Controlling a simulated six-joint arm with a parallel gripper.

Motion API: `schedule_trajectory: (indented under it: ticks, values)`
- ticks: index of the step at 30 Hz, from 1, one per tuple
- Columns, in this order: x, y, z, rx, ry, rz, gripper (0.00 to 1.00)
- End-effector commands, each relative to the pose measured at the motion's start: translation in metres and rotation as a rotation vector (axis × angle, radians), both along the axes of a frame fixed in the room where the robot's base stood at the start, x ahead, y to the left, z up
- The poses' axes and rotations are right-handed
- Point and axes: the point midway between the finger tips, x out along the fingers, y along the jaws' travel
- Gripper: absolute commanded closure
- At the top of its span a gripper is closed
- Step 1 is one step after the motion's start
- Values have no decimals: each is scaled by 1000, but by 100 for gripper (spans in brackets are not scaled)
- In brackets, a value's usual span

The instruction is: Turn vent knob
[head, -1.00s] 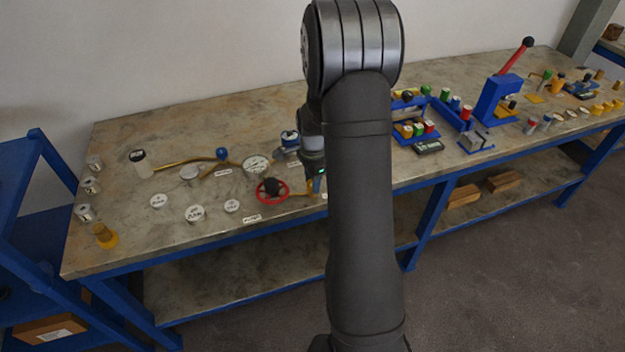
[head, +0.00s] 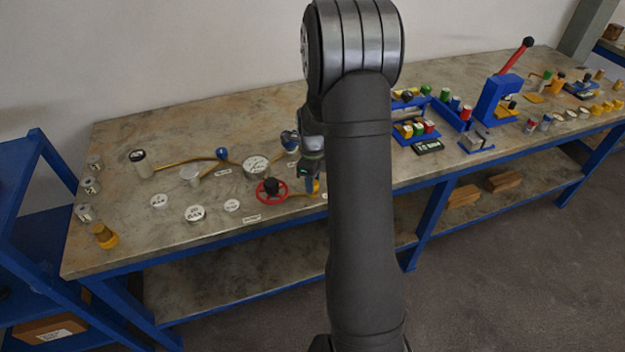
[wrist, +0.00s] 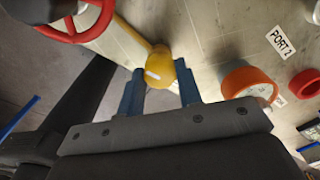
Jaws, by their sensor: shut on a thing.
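The vent knob (wrist: 159,66) is a rounded yellow knob with a white mark, joined to a yellow pipe. In the wrist view it sits between the two blue fingers of my gripper (wrist: 161,84), which is shut on it. In the head view my gripper (head: 314,184) points down at the front of the bench, just right of a red handwheel (head: 271,191). Only a bit of yellow shows there beside the fingers, and my arm hides the area to the right.
The red handwheel is close by in the wrist view (wrist: 72,22). An orange-rimmed cylinder (wrist: 248,82) stands right of the fingers, near a "PORT 2" label (wrist: 281,42). Gauges, discs and pipes lie left on the bench (head: 130,240). A blue press (head: 497,100) stands further right.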

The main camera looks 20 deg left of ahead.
Motion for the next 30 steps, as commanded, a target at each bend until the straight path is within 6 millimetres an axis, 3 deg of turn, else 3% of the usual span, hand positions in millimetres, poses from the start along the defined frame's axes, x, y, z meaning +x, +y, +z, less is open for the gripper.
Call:
schedule_trajectory:
  ticks: [22,23,25,30]
  values:
    - [1,0,1,1,-2,-83,91]
    - [1,0,1,1,-2,-83,62]
    - [1,0,1,1,-1,-83,48]
    - [0,0,0,0,-1,-82,46]
